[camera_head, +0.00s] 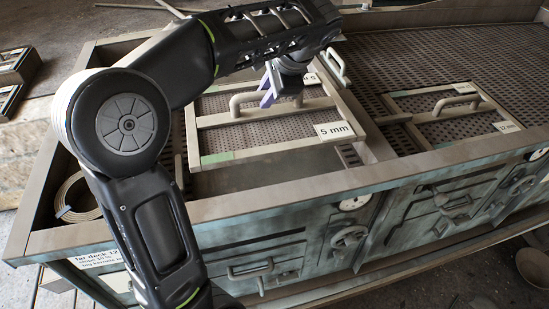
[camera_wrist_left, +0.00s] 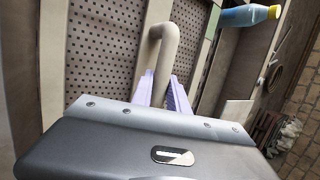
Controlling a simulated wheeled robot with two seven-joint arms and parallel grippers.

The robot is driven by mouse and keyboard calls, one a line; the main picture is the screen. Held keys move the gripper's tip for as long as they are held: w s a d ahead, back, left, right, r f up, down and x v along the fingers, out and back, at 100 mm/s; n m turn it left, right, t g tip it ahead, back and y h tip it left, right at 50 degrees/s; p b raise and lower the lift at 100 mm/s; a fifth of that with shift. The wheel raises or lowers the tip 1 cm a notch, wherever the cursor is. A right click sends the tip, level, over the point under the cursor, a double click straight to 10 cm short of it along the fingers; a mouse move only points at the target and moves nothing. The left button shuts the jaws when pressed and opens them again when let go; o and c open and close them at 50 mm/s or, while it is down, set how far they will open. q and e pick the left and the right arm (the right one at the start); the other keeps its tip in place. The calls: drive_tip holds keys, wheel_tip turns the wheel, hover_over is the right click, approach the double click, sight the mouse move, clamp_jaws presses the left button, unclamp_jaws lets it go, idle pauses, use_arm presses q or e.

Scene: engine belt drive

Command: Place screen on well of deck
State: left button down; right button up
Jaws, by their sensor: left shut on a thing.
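The screen labelled "5 mm" (camera_head: 222,140) is a perforated brown panel in a beige frame with a bent handle (camera_head: 245,98). In the left wrist view the fingers (camera_wrist_left: 166,92) sit on both sides of the handle (camera_wrist_left: 157,50). The deck (camera_head: 400,180) is a large framed bench. An open recess (camera_head: 260,172) shows at the near edge of the screen. Whether the screen rests or hangs just above it, I cannot tell. My right gripper is not in view.
Another screen with a handle and "12 mm" label (camera_head: 507,127) lies on the deck at right. More handled panels lie behind my arm. A coiled ring (camera_head: 78,200) is at the left corner. A blue bottle (camera_wrist_left: 248,15) shows in the left wrist view.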

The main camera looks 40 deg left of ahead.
sight(267, 114)
use_arm(q)
drive_tip(key=shift+s+f+b, duration=0.2)
drive_tip(key=shift+f+b, duration=0.1)
drive_tip(key=shift+f, duration=0.25)
drive_tip(key=shift+s+f, duration=0.15)
drive_tip(key=shift+s, duration=0.2)
drive_tip(key=f+b, duration=0.4)
drive_tip(key=shift+w+f, duration=0.1)
drive_tip(key=shift+w, duration=0.1)
drive_tip(key=shift+s+f+b, duration=0.1)
drive_tip(key=shift+f+b, duration=0.1)
drive_tip(key=shift+b, duration=0.25)
wheel_tip(267, 114, down, 6)
drive_tip(key=shift+p, duration=0.35)
drive_tip(key=shift+f, duration=0.15)
